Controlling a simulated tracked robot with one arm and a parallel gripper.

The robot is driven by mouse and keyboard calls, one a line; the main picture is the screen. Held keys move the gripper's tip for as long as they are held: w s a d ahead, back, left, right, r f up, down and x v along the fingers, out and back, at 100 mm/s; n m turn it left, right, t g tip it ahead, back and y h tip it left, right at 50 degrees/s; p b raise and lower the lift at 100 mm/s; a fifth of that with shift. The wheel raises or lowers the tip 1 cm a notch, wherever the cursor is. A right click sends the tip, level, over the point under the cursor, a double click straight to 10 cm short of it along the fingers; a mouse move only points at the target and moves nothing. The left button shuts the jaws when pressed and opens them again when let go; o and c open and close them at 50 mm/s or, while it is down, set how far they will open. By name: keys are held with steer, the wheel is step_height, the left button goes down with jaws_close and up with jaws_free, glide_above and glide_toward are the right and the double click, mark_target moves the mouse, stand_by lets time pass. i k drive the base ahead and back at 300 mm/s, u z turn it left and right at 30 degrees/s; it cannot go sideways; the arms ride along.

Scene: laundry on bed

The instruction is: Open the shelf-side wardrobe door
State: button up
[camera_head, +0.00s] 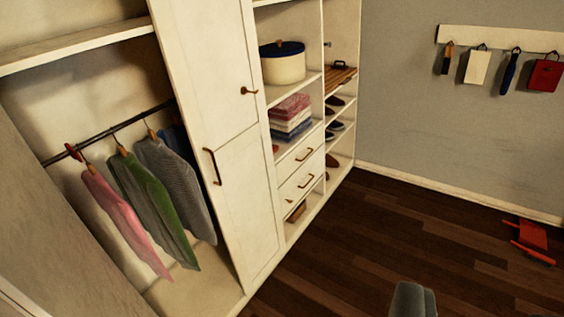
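The cream wardrobe door (235,190) beside the shelves stands between the hanging space on the left and the shelf section on the right. A long dark bronze bar handle (212,167) is on its left edge. A smaller bronze handle or key (248,91) sits higher up near its right edge. My gripper (413,299) shows only as a grey tip at the bottom edge, over the dark floor, right of the door and apart from it. Most of it is out of frame, and its finger opening is not clear. Nothing is seen in it.
Pink, green and grey clothes (165,200) hang from a rail. A red dustpan (528,234) lies at right. The wooden floor (400,230) is mostly clear.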

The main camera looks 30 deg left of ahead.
mark_target(209, 48)
steer(key=u, duration=1)
steer(key=i, duration=0.2)
steer(key=z, duration=2.5)
steer(key=i, duration=1.8)
steer(key=u, duration=2.95)
steer(key=i, duration=1.05)
